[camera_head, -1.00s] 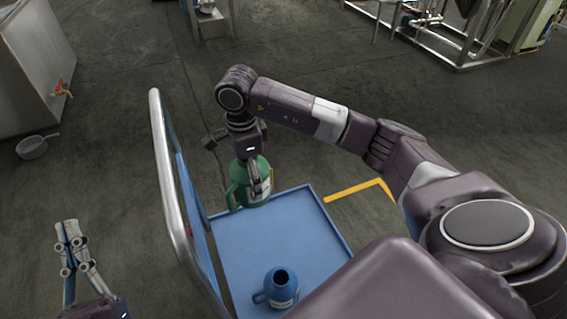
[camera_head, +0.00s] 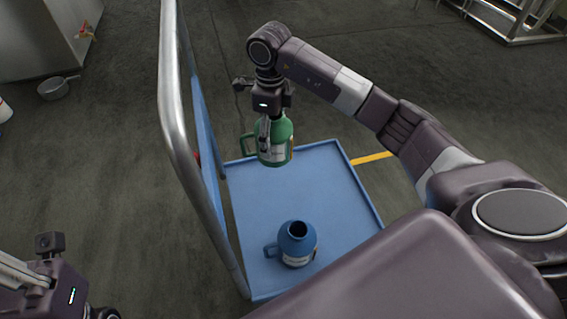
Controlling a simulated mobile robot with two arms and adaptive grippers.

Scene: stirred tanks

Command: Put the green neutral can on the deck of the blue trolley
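The green can (camera_head: 279,131) hangs from my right gripper (camera_head: 265,138), whose fingers are closed at its upper part. The can is over the far left part of the blue trolley's deck (camera_head: 325,190). I cannot tell exactly how high its base is above the deck. A blue can (camera_head: 297,245) with a side handle and open mouth stands upright on the near part of the deck. My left arm shows at the bottom left; its fingertips are not in view.
The trolley's grey push handle (camera_head: 172,100) and blue upright panel rise along the left of the deck. A grey pan (camera_head: 56,88) lies on the floor beside a steel tank (camera_head: 45,35). The deck's middle and right are clear.

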